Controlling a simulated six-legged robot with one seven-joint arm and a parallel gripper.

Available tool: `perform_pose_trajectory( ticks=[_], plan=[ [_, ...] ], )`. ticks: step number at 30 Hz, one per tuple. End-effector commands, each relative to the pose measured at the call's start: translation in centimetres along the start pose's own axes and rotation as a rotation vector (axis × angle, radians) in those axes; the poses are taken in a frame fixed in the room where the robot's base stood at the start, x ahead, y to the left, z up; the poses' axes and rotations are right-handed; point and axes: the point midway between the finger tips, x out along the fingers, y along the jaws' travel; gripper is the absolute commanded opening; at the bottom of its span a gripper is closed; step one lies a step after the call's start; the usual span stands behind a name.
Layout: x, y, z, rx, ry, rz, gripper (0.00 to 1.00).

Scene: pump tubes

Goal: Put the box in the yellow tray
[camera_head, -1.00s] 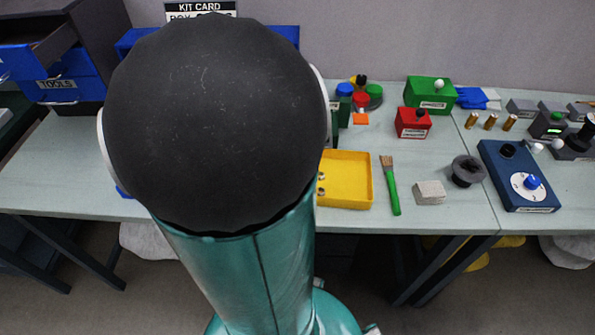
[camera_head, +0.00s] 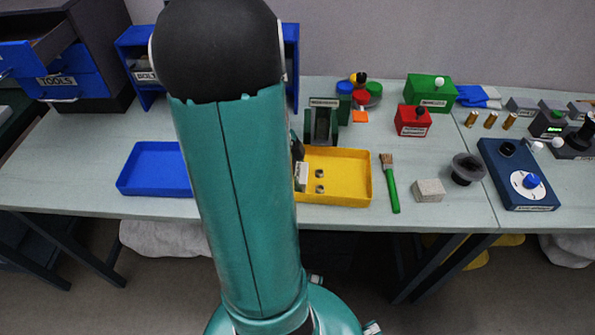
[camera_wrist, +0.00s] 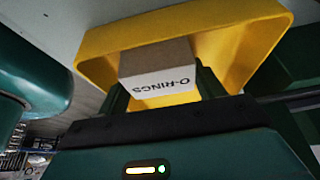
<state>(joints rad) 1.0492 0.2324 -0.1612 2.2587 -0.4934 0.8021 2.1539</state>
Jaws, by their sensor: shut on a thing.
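A small box with a white label reading O-RINGS (camera_wrist: 158,78) is held between the dark fingers of my gripper (camera_wrist: 163,92) in the wrist view. In the head view the box (camera_head: 301,177) shows as a pale block over the left part of the yellow tray (camera_head: 350,187). My gripper (camera_head: 297,150) is mostly hidden there behind my arm. The yellow tray (camera_wrist: 245,42) surrounds the box in the wrist view. I cannot tell whether the box touches the tray floor.
A blue tray (camera_head: 155,170) lies left of my arm. A dark green stand (camera_head: 322,122) is behind the yellow tray. A green-handled brush (camera_head: 392,188) and a pale block (camera_head: 429,190) lie to its right. The table's front edge runs close before the trays.

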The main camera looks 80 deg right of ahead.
Motion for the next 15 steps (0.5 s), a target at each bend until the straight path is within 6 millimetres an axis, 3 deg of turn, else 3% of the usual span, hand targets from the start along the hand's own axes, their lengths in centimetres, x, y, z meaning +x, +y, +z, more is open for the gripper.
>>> perform_pose_trajectory(
  ticks=[9, 10, 11, 15],
  plan=[
    [0.27, 0.01, 0.09, 0.001, 0.0, 0.001, 0.46],
    [0.3, 0.01, 0.1, 0.001, 0.0, 0.0, 0.69],
    [0.28, 0.0, 0.08, 0.001, 0.0, 0.0, 0.75],
    [0.26, 0.01, 0.08, 0.001, 0.0, 0.0, 0.77]
  ],
)
